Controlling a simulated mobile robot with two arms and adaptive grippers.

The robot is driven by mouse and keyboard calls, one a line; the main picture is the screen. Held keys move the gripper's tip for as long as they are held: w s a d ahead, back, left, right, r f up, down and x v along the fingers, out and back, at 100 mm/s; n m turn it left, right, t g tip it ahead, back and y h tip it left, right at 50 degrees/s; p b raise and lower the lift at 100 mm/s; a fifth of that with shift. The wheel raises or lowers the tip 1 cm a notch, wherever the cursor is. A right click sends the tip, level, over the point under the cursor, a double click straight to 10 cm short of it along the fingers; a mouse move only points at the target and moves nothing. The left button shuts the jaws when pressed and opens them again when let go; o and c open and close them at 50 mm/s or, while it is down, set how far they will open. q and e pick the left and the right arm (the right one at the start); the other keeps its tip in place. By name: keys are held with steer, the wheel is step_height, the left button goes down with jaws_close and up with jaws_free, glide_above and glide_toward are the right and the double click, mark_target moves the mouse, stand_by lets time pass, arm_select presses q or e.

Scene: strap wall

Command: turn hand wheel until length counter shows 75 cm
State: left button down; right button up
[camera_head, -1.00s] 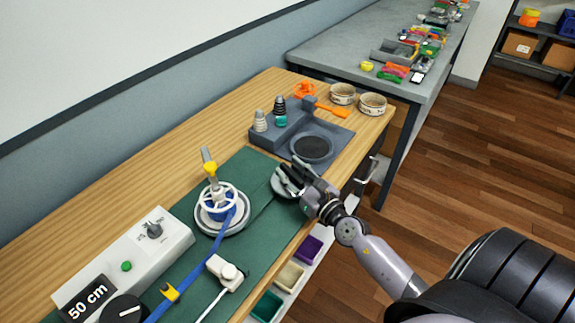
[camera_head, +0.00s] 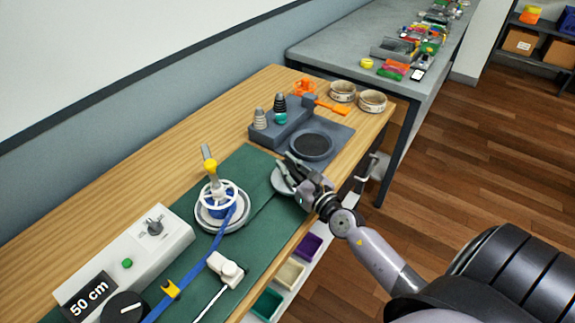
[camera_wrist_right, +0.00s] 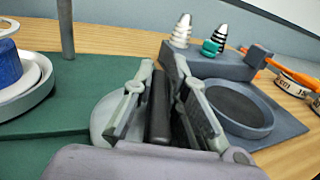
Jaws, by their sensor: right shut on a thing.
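The length counter (camera_head: 89,297) on the white box reads 50 cm. The hand wheel (camera_head: 280,181) is a pale grey disc on the green mat, partly hidden by my right gripper. In the right wrist view its rim (camera_wrist_right: 103,117) shows left of the fingers. My right gripper (camera_head: 290,170) is over the wheel. In the right wrist view the gripper (camera_wrist_right: 163,95) is shut on the wheel's upright dark handle (camera_wrist_right: 160,108), which stands between its fingers. A blue strap (camera_head: 208,262) runs from a white spoked reel (camera_head: 217,196). My left gripper is not in view.
A grey stand with a round dark pad (camera_head: 312,146) lies beyond the wheel. Ribbed cones (camera_head: 260,120), an orange-handled tool (camera_head: 331,108) and two tape rolls (camera_head: 372,101) are near it. A white clamp (camera_head: 226,267) lies at the front, with bins (camera_head: 290,273) below the bench edge.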

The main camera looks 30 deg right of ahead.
jaws_close()
steer(key=shift+r, duration=0.1)
steer(key=m+h+p, duration=0.1)
steer(key=h+p, duration=0.1)
steer(key=m+h+p, duration=0.1)
steer(key=p, duration=0.2)
steer(key=shift+d+r+m+h, duration=0.2)
steer(key=shift+m+h, duration=0.1)
steer(key=shift+h, duration=0.1)
steer(key=shift+d+m+g+h+p, duration=0.1)
steer(key=shift+m+g+h+p, duration=0.2)
steer(key=shift+m+h+p, duration=0.65)
steer(key=shift+d+f+m+g+h, duration=0.15)
steer(key=shift+m+g+h, duration=0.15)
steer(key=shift+h, duration=0.45)
steer(key=shift+d+f+m+g+h, duration=0.1)
steer(key=shift+m+g+h, duration=0.15)
steer(key=shift+h, duration=0.45)
steer(key=o, duration=0.7)
jaws_free()
steer(key=shift+s+a, duration=0.1)
